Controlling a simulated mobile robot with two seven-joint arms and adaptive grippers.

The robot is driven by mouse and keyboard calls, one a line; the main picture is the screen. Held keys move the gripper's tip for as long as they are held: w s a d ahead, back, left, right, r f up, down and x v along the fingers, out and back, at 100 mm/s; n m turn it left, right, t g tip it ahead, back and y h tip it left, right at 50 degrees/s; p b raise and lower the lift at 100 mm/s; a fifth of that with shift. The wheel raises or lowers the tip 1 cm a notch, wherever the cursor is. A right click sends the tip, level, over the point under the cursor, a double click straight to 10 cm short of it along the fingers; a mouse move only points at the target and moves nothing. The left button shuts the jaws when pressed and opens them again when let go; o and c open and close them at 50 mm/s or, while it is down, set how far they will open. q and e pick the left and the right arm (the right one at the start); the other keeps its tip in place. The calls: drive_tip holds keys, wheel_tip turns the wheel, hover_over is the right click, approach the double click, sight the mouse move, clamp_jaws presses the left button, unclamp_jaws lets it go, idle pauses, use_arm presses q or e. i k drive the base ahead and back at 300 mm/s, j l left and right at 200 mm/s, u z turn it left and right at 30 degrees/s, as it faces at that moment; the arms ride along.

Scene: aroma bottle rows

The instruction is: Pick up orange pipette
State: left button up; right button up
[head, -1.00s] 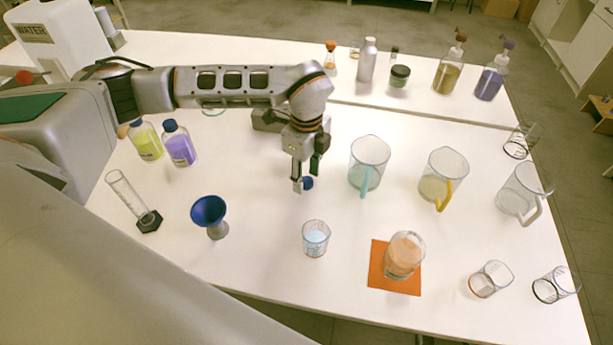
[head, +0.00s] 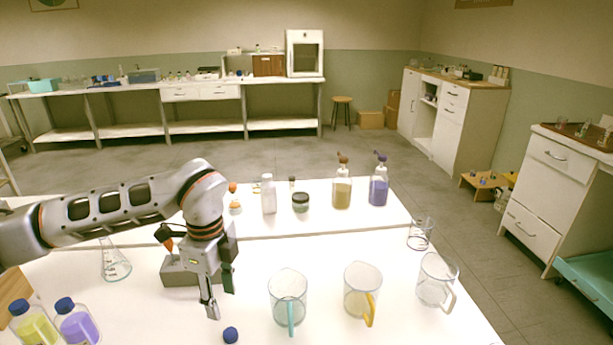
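A small orange-and-black piece (head: 165,238) shows just left of my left wrist, above a grey block-like holder (head: 180,272). It may be the orange pipette, but my arm hides part of it and I cannot tell for sure. A small orange-topped flask (head: 235,205) stands farther back, right of my arm. My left gripper (head: 221,304) points down in front of the holder, with its fingers apart and nothing seen between them. A small blue cap (head: 231,335) lies just below its fingertips. My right gripper is not in view.
Clear jugs with teal (head: 289,298) and yellow (head: 363,290) handles stand right of the gripper. Yellow (head: 34,325) and purple (head: 77,322) bottles stand front left, and a conical flask (head: 115,262) left of the holder. Pump bottles (head: 342,190) stand at the back.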

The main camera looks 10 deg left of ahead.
sight(169, 244)
drive_tip(key=k, duration=1)
